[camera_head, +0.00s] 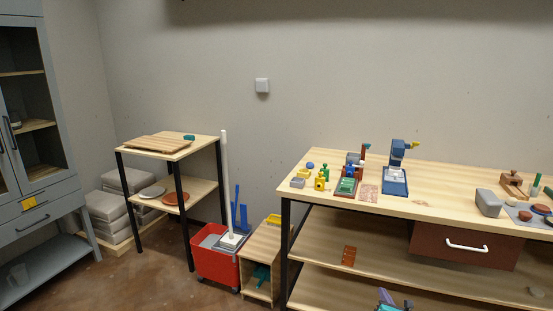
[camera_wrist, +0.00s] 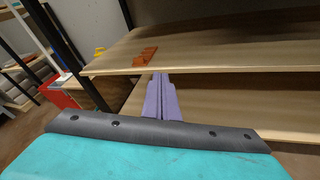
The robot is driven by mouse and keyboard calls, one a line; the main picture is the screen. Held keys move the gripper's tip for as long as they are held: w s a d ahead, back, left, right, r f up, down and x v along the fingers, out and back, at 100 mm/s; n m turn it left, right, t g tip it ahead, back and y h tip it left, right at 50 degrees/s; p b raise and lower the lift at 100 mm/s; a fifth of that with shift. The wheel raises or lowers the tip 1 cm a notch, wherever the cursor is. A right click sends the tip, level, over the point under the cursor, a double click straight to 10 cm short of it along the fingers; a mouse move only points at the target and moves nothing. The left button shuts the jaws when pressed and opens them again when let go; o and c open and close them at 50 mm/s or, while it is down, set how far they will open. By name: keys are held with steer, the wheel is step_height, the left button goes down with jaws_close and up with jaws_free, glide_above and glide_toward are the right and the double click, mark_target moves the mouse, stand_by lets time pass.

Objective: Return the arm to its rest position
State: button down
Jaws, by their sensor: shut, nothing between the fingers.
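My gripper (camera_head: 387,298) shows only in small part at the bottom edge of the head view, in front of the workbench (camera_head: 440,212). In the wrist view my gripper (camera_wrist: 160,82) has its purple fingers together and empty. They point toward the bench's shelves, and I see no contact with them. Most of my arm is out of view.
A perforated orange-brown block (camera_head: 348,256) lies on the bench's middle shelf, beyond my fingertips in the wrist view. A brown drawer (camera_head: 463,248) hangs under the benchtop at right. A red mop bucket (camera_head: 216,265) and small wooden stand (camera_head: 257,293) are left of the bench.

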steer(key=s+a+f+m+g+h+p, duration=0.1)
steer(key=s+a+f+m+g+p, duration=0.1)
steer(key=s+a+f+m+g, duration=1.5)
steer(key=s+m, duration=0.3)
steer(key=s, duration=0.6)
steer(key=s+a+f+m+g+y, duration=0.1)
steer(key=s+a+m, duration=0.3)
steer(key=s, duration=0.8)
steer(key=s+a+f+m+g, duration=0.2)
steer(key=s+m, duration=0.5)
steer(key=s, duration=0.4)
steer(key=shift+s+a+f+g+y+p, duration=0.4)
steer(key=shift+a+f, duration=0.25)
steer(key=shift+a, duration=0.4)
